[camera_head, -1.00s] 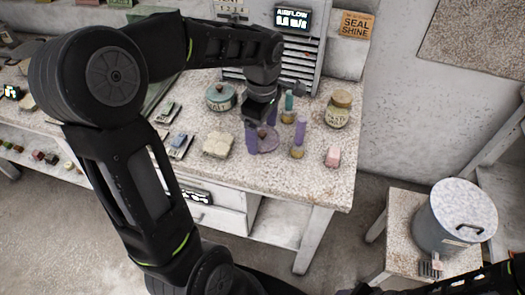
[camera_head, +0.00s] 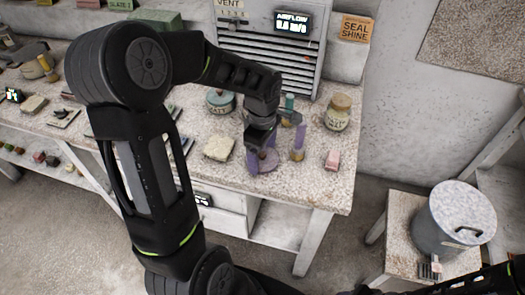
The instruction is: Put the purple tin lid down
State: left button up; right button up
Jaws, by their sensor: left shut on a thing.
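The purple tin lid (camera_head: 268,161) is at the bench's middle, below my left gripper (camera_head: 256,140). My left gripper is shut on it. The gripper and a purple upright piece beside it partly hide the lid. I cannot tell whether the lid touches the bench top (camera_head: 298,194). My right gripper is not in view; only dark arm parts of mine show at the lower right.
A purple-topped bottle (camera_head: 298,142) stands close right of the lid, with a teal-topped one (camera_head: 289,103) behind. A pale block (camera_head: 219,147) lies left, a pink block (camera_head: 332,160) right. Jars (camera_head: 338,113) stand behind. The bench front is clear.

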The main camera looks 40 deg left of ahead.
aim_at(263, 154)
pick_arm(q)
jog(key=shift+f+b, duration=0.25)
jog(key=shift+b, duration=0.05)
jog(key=o, duration=1.2)
jog(key=shift+r, duration=0.15)
jog(key=shift+r, duration=0.1)
jog(key=shift+r+p, duration=0.15)
jog(key=shift+p, duration=0.2)
jog(key=shift+r, duration=0.35)
notch_tip(263, 154, up, 11)
jog(key=shift+r+b, duration=0.1)
jog(key=shift+b, duration=0.3)
